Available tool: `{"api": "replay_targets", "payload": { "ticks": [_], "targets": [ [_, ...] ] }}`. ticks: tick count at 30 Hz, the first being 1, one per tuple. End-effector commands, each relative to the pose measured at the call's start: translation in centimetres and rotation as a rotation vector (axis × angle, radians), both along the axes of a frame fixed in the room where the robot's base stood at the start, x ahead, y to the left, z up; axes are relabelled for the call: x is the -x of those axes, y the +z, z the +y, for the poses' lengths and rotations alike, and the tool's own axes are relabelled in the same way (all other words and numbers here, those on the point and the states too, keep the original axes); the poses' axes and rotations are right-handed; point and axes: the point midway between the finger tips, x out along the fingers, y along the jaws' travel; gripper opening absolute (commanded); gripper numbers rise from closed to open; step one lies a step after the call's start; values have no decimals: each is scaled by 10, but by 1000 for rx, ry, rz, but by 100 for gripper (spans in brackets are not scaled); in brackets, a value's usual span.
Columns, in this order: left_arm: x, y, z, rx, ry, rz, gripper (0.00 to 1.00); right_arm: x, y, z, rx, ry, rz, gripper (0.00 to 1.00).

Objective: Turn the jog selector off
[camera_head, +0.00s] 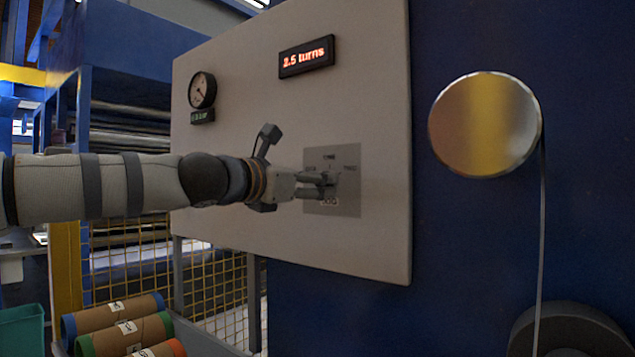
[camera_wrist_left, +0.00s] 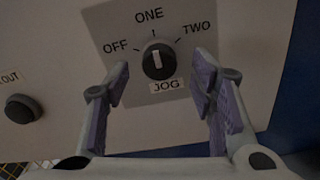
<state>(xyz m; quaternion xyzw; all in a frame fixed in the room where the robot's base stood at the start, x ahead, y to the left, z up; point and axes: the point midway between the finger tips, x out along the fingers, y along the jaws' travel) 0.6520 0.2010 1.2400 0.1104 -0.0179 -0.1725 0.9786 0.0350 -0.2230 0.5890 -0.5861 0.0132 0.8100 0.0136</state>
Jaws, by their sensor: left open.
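The jog selector (camera_wrist_left: 159,61) is a round black knob with a white line, on a grey plate (camera_wrist_left: 113,32) marked OFF, ONE and TWO above and JOG below. Its white line stands about upright, toward ONE. My left gripper (camera_wrist_left: 162,77) is open, with one finger on each side of the knob, and visible gaps between fingers and knob in the left wrist view. In the head view my left gripper (camera_head: 326,185) reaches the same plate (camera_head: 348,207) from the left, and its fingers largely hide the knob. My right gripper is in neither view.
A black button (camera_wrist_left: 22,108) sits left of the plate. A shiny roller (camera_head: 485,125) with a strip is at right. Cardboard rolls (camera_head: 120,320) lie low at left.

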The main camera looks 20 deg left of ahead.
Motion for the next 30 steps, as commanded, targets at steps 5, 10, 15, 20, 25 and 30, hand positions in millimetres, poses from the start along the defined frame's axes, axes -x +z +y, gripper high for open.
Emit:
{"api": "replay_targets", "payload": {
  "ticks": [5,10,15,20,25,30],
  "targets": [
    [-14,4,-6,0,0,-5,51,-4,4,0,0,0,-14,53],
    [-15,2,-6,0,0,-2,51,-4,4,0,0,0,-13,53],
    [-15,2,-6,0,0,-2,28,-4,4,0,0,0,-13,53],
    [-15,2,-6,0,1,-2,3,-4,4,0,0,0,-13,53],
    [-15,2,-6,6,1,0,3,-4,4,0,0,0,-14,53],
    [-15,3,-5,52,1,15,3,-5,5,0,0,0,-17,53]
  ]
}}
